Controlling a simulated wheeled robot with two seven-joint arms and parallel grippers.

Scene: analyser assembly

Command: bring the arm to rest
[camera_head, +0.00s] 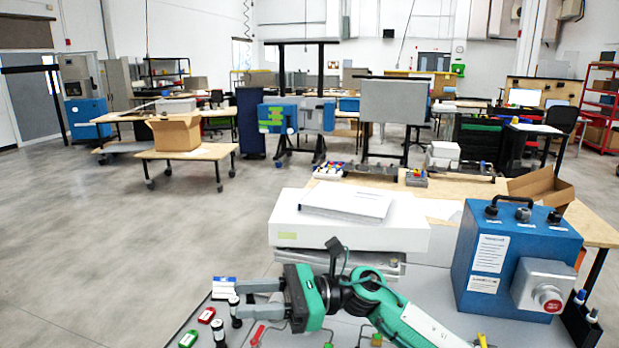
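My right arm comes in from the lower right, green, black and white. Its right gripper (241,298) points left over the grey table (185,325) in the lower middle. Its two grey fingers are apart, and I see nothing held between them. A small black and white cylindrical part (234,312) stands close to the fingertips; I cannot tell whether they touch it. My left gripper is not in view.
A blue box (508,250) with a grey unit and red button stands at right. A white device (345,225) lies behind my arm. Red (207,315) and green (188,339) parts lie left of the gripper. Open floor (100,240) lies to the left.

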